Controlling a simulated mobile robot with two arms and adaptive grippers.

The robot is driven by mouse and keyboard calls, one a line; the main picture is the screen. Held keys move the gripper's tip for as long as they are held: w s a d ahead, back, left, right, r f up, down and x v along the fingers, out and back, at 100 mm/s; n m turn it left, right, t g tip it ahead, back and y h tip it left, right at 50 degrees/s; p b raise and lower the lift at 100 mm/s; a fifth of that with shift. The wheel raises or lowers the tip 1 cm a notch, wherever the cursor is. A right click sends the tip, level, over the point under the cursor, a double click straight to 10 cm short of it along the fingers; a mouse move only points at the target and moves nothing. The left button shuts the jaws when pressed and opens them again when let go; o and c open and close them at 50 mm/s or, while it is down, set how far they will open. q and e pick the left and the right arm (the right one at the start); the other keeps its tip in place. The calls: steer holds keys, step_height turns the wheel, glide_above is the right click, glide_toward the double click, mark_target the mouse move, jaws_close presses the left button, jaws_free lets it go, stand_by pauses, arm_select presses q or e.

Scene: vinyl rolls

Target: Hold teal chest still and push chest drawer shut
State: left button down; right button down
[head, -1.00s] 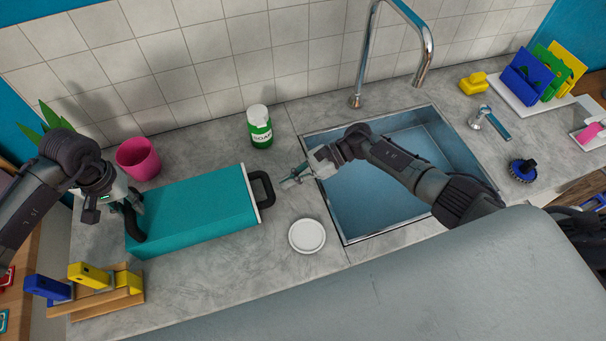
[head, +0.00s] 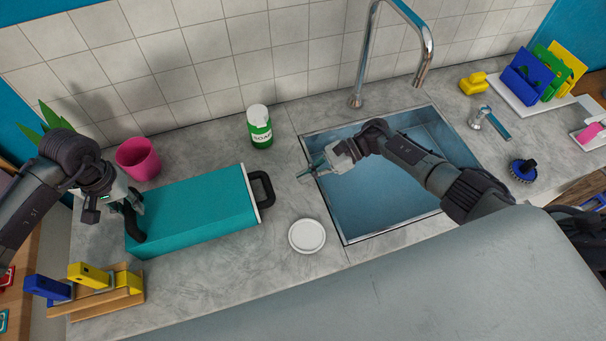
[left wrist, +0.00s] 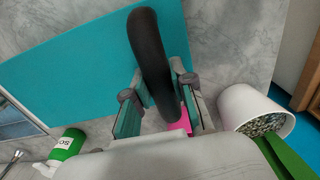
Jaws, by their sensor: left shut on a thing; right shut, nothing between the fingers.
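The teal chest (head: 190,212) lies on the grey counter, and its top also shows in the left wrist view (left wrist: 85,70). Its drawer front (head: 252,186), a white-edged panel with a black handle (head: 265,188), is at the right end. No clear gap shows between it and the chest. My left gripper (head: 132,203) is shut on the black handle at the chest's left end; this dark handle (left wrist: 150,50) passes between its fingers in the left wrist view. My right gripper (head: 310,172) is shut and empty, over the sink's left rim, apart from the drawer handle.
A green soap bottle (head: 260,128) stands behind the chest's right end, and a pink cup (head: 138,158) behind its left. A white round dish (head: 307,236) lies front right. A wooden rack (head: 122,302) with blue and yellow pieces is in front. The sink (head: 385,190) is right.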

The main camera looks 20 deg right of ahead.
arm_select(q)
steer(key=shift+a, duration=0.1)
stand_by(0.7)
steer(key=c, duration=0.9)
jaws_free()
step_height(320, 180, up, 12)
steer(key=o, duration=0.5)
